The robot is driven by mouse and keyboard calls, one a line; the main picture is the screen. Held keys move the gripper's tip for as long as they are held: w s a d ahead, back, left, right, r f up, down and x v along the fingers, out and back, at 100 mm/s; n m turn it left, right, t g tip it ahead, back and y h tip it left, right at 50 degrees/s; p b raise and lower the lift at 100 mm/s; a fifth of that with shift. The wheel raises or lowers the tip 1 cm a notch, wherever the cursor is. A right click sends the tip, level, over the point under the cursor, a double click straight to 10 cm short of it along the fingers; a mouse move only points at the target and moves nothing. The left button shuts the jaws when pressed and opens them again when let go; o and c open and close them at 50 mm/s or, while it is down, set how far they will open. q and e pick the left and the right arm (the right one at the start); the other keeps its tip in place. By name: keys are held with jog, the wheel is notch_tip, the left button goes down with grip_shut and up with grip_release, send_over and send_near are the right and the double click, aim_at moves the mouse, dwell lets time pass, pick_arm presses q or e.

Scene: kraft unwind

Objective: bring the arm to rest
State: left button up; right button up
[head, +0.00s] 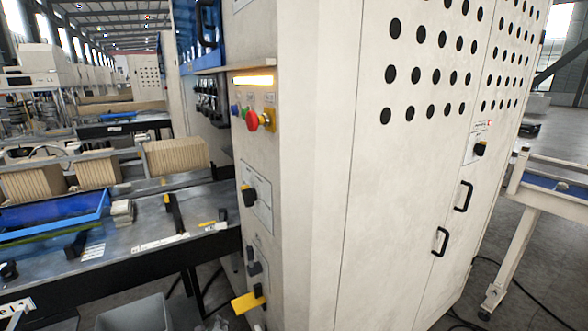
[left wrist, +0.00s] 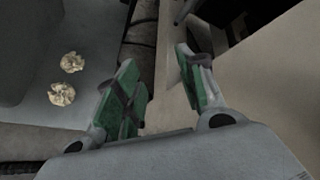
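My left gripper (left wrist: 156,66) shows in the left wrist view. Its two green-padded fingers stand apart with nothing between them. A pale cabinet side fills the right of that view, close beside the right finger. Neither gripper can be made out in the head view. My right gripper is in no frame.
A large pale machine cabinet (head: 325,190) stands ahead, with a red button (head: 252,121), black knobs and a yellow-handled switch (head: 248,302). A grey bin (head: 136,314) stands on the floor at lower left; crumpled paper (left wrist: 62,94) lies inside it. A worktable (head: 150,225) runs along the left.

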pick_arm(q)
jog(key=s+d+f+n+g+h, duration=0.1)
jog(key=s+f+n+g, duration=0.3)
jog(key=s+f, duration=0.85)
jog(key=s+d+f+n+g+h, duration=0.15)
jog(key=s+f+n, duration=0.35)
jog(key=s+f, duration=0.75)
jog(key=s+a+f+n+g, duration=0.1)
jog(key=s+f+n, duration=0.3)
jog(key=s, duration=0.6)
jog(key=s+f+n+g, duration=0.2)
jog(key=s+f, duration=0.3)
jog(key=s, duration=0.5)
jog(key=s+a+f+n+g, duration=0.1)
jog(key=s+f+n, duration=0.4)
jog(key=s, duration=0.6)
jog(key=shift+a+f+n+g+h, duration=0.3)
jog(key=shift+f+g+h, duration=0.05)
jog(key=shift+h, duration=0.1)
jog(key=shift+s, duration=0.1)
